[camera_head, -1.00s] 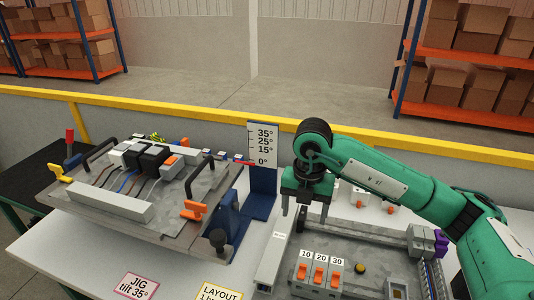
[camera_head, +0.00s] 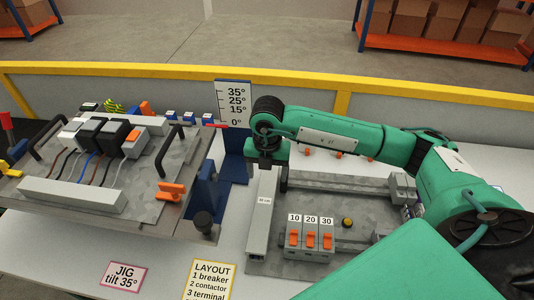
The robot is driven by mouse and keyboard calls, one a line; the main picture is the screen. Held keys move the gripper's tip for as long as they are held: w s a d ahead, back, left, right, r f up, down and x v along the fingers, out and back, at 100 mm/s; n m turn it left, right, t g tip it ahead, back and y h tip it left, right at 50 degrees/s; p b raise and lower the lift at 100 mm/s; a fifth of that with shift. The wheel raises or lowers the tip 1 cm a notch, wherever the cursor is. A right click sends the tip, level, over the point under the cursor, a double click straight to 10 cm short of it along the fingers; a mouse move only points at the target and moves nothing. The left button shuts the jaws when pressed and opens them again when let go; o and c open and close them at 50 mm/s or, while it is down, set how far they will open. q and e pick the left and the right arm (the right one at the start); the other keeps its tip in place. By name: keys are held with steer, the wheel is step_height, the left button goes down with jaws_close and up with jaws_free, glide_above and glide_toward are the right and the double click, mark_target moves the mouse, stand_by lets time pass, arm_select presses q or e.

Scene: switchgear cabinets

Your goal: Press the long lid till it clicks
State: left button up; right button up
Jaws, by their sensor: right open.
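A long light-grey bar (camera_head: 262,222) with a small white label lies along the left edge of the grey panel (camera_head: 350,192) on the table. It looks like a long lid; I cannot tell how it is seated. My right gripper (camera_head: 268,176) is open, pointing down at the far end of this bar. One finger shows at the bar's right side; whether it touches is unclear. Another long pale bar (camera_head: 72,195) lies across the front of the tilted jig plate (camera_head: 140,204), below several wires. My left gripper is not in view.
Breakers labelled 10, 20 and 30 (camera_head: 311,238) stand right of the bar. The jig carries black handles, wired modules and an orange clamp (camera_head: 170,191). An angle scale (camera_head: 235,105) stands behind. Two signs (camera_head: 123,277) lie in front. My arm covers the right side.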

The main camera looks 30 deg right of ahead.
mark_target(267, 185)
step_height(267, 185, down, 3)
steer(key=shift+s+f+p, duration=0.1)
steer(key=shift+f+p, duration=0.05)
steer(key=shift+p, duration=0.2)
steer(key=shift+f, duration=0.4)
steer(key=shift+c, duration=0.2)
steer(key=c, duration=1.1)
steer(key=shift+f, duration=0.3)
